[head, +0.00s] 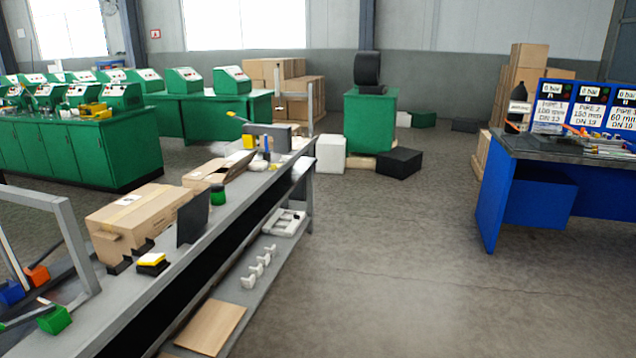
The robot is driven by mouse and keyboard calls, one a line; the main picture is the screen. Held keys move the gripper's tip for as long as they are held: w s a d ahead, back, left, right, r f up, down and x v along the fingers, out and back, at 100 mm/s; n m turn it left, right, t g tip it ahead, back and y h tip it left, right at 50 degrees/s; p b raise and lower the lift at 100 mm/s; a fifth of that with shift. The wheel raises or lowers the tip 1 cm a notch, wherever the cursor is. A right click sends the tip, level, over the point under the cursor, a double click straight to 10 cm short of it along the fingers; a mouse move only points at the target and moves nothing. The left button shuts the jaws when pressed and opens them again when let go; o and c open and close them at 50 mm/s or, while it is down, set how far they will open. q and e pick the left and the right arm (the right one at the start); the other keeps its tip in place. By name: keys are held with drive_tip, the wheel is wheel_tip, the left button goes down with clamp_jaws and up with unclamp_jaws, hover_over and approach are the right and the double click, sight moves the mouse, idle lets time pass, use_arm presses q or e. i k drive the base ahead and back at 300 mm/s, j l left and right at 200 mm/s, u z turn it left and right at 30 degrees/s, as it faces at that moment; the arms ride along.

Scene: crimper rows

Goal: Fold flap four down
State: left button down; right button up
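A long grey bench (215,230) runs along the left. A cardboard box (125,225) stands on it in the foreground, and its top looks closed with tape along it. Behind it, a second, lower cardboard box (205,175) has at least one flap (236,163) standing up at a slant. Which flap is number four cannot be told from here. Neither of my grippers shows in this view.
A dark upright plate (192,218), a green roll (217,196) and a yellow-and-black block (152,262) sit on the bench near the boxes. A blue table (560,165) with pressure displays stands at right. Open concrete floor (400,260) lies between.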

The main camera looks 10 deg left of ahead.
sight(233, 169)
drive_tip(key=i+j+u, duration=0.1)
drive_tip(key=i+u, duration=0.2)
drive_tip(key=i, duration=0.3)
drive_tip(key=i+u, duration=0.35)
drive_tip(key=i, duration=0.25)
drive_tip(key=i+l+u, duration=0.1)
drive_tip(key=u, duration=0.55)
drive_tip(key=i+l+u, duration=0.15)
drive_tip(key=l+u, duration=0.25)
drive_tip(key=i+l+u, duration=0.1)
drive_tip(key=l+u, duration=0.6)
drive_tip(key=l, duration=0.65)
drive_tip(key=l+u, duration=0.1)
drive_tip(key=l, duration=0.85)
drive_tip(key=i+l, duration=0.25)
drive_tip(key=l, duration=0.15)
drive_tip(key=i+l, duration=0.25)
drive_tip(key=l, duration=0.15)
